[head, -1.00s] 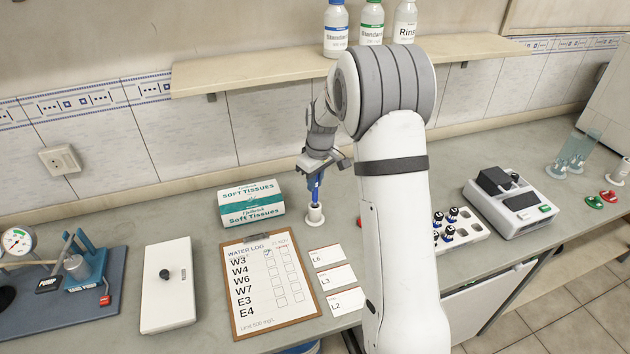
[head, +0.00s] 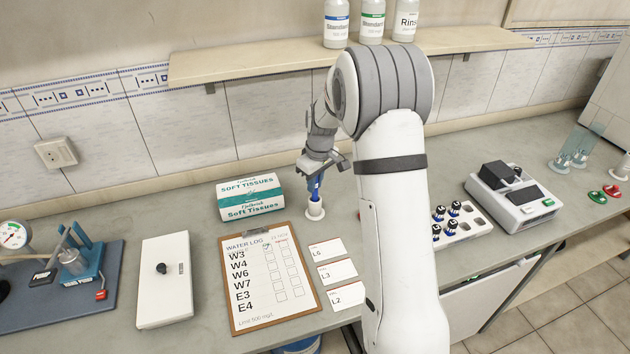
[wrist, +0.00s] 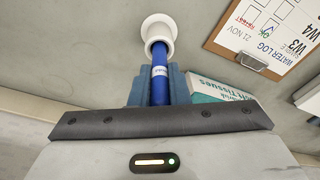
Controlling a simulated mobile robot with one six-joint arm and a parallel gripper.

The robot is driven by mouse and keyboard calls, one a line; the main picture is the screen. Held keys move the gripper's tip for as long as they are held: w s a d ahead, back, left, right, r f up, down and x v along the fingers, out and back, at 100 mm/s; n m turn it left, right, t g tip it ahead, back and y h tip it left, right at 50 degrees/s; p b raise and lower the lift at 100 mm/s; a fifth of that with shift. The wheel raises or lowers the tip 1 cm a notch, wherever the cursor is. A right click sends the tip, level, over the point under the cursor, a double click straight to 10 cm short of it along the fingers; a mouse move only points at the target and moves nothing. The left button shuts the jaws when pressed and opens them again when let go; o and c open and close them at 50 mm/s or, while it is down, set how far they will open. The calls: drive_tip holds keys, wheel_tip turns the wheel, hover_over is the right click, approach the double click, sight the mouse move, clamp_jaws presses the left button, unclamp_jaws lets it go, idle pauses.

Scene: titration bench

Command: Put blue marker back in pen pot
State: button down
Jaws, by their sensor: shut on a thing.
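The blue marker (head: 316,188) stands nearly upright in my gripper (head: 317,178), which is shut on its upper part. The white pen pot (head: 315,211) is directly below, on the bench. The marker's lower end is at the pot's mouth and looks to be inside it; how deep is hidden. In the wrist view, the marker (wrist: 159,82) lies between the blue fingers of my gripper (wrist: 160,75), and its far end meets the opening of the pot (wrist: 158,25).
A tissue box (head: 250,197) stands close left of the pot. The water log clipboard (head: 268,284) and label cards (head: 337,273) lie in front. A vial rack (head: 463,229) is to the right. A shelf (head: 260,66) with bottles hangs behind.

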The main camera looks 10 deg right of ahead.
drive_tip(key=shift+f+b, duration=0.95)
drive_tip(key=shift+f, duration=0.45)
drive_tip(key=c, duration=0.8)
unclamp_jaws()
drive_tip(key=shift+r, duration=0.1)
drive_tip(key=shift+r+p, duration=1.6)
drive_tip(key=shift+r, duration=1.4)
